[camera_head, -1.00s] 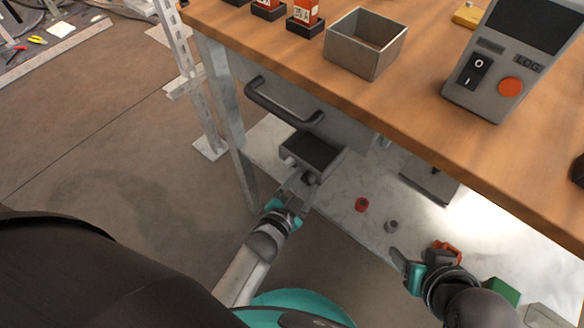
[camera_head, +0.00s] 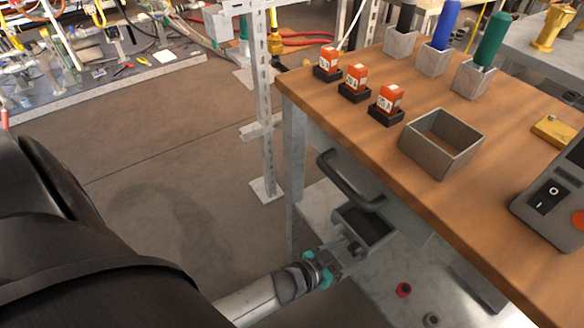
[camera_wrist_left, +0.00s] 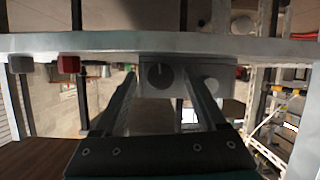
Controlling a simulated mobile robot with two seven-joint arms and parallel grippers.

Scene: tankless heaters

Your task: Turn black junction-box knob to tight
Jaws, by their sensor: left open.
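The junction box (camera_head: 378,228) is a small grey box with a dark recessed top, on the lower shelf under the workbench. Its black knob (camera_head: 355,249) is on the side facing my left gripper (camera_head: 345,256), which is partly over it in the head view. In the left wrist view the round black knob (camera_wrist_left: 160,76) shows on the grey box face with a light pointer line. My left gripper is open, its two fingers on either side of the knob in that view. I cannot tell whether they touch it. My right gripper is not in view.
A drawer handle (camera_head: 350,182) juts out just above the box. The workbench (camera_head: 335,115) overhangs the shelf. A red cap (camera_head: 403,290) and a grey cap (camera_head: 431,319) lie on the shelf (camera_head: 375,283) to the right. A metal post (camera_head: 265,110) stands at the left.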

